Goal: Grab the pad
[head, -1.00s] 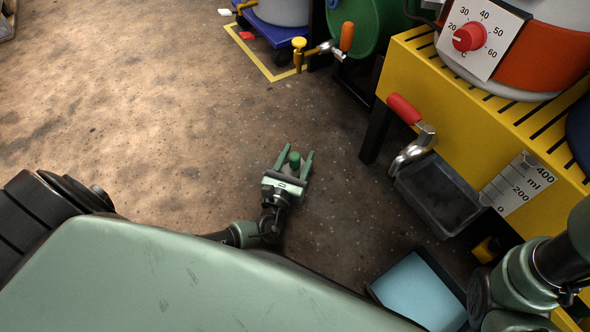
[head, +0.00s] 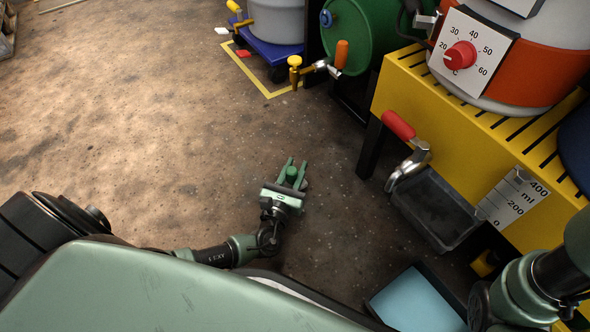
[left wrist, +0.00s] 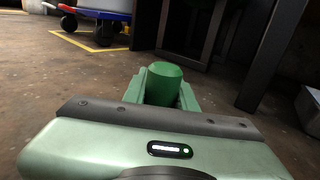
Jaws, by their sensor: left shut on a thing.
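My left gripper (head: 294,174) is shut on a small green cylinder (head: 291,175), with a finger on each side of it. In the left wrist view the green cylinder (left wrist: 162,85) stands up between the fingers, its flat top showing. The hand is out over the brown floor; I cannot tell its height. A flat light blue pad (head: 418,302) lies in a dark tray at the bottom right, apart from the left gripper. My right arm comes in at the lower right; its gripper is outside the picture.
A yellow slatted bench (head: 445,115) stands at the right, with a red-handled tap (head: 408,145) and a dark bin (head: 435,208) below it. A green drum (head: 365,35) and a blue dolly (head: 272,48) are at the back. The floor at left is clear.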

